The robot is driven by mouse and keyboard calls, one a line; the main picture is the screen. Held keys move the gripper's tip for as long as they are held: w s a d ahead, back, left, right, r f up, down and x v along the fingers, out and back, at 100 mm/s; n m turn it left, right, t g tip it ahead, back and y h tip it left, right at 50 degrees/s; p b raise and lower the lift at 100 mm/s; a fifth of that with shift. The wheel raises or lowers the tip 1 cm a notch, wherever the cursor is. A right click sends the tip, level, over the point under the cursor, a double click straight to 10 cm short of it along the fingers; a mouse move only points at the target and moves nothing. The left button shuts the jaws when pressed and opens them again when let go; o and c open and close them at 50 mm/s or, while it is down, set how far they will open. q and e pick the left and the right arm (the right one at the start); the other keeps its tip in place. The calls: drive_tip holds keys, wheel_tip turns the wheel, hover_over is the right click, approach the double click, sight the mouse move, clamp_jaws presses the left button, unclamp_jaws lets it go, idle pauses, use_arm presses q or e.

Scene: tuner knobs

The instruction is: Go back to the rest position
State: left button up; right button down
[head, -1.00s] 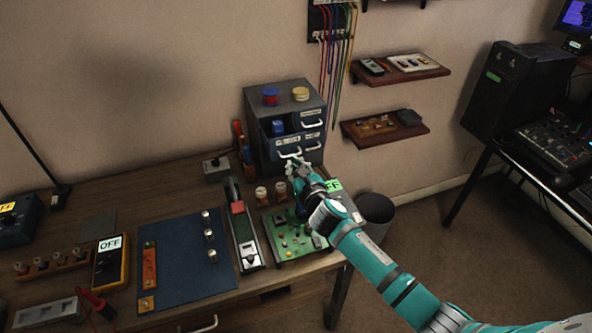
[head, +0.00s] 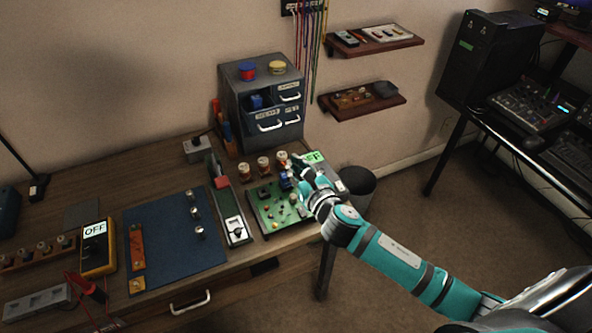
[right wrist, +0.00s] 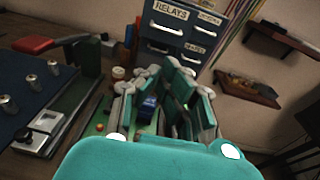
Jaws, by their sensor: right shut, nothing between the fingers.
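My right gripper (head: 297,168) is shut and empty. In the head view it is over the back right of the green circuit board (head: 268,222), in front of the grey drawer cabinet (head: 232,107), apart from its handles. In the right wrist view the teal fingers (right wrist: 165,78) point toward the cabinet's labelled drawers (right wrist: 170,32). A blue part (right wrist: 148,106) on the board shows between and below them. My left gripper is not in view.
Small jars (head: 263,165) stand behind the board, close to the right gripper. A blue mat (head: 160,248) with metal knobs lies to the left. Wall shelves (head: 362,100) are at the back right. A dark bin (head: 358,184) stands beyond the table's right edge.

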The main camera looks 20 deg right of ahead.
drive_tip(key=s+a+f+m+g, duration=0.1)
drive_tip(key=s+f+m+g, duration=0.25)
drive_tip(key=s+m, duration=0.8)
drive_tip(key=s+f+m+g, duration=0.3)
drive_tip(key=s+m+g, duration=0.2)
drive_tip(key=s+m, duration=0.65)
drive_tip(key=s+a+f+m+g, duration=0.1)
drive_tip(key=s+f+m+g, duration=0.3)
drive_tip(key=s+m, duration=0.7)
wheel_tip(320, 180, down, 26)
drive_tip(key=g, duration=0.2)
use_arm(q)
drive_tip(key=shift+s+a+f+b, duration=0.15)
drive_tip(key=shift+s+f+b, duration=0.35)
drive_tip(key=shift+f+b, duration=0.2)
use_arm(e)
drive_tip(key=s+d+f, duration=0.3)
drive_tip(key=s+f, duration=1.4)
drive_tip(key=shift+s+g+h, duration=0.15)
drive_tip(key=shift+g+h, duration=0.2)
drive_tip(key=shift+h, duration=0.05)
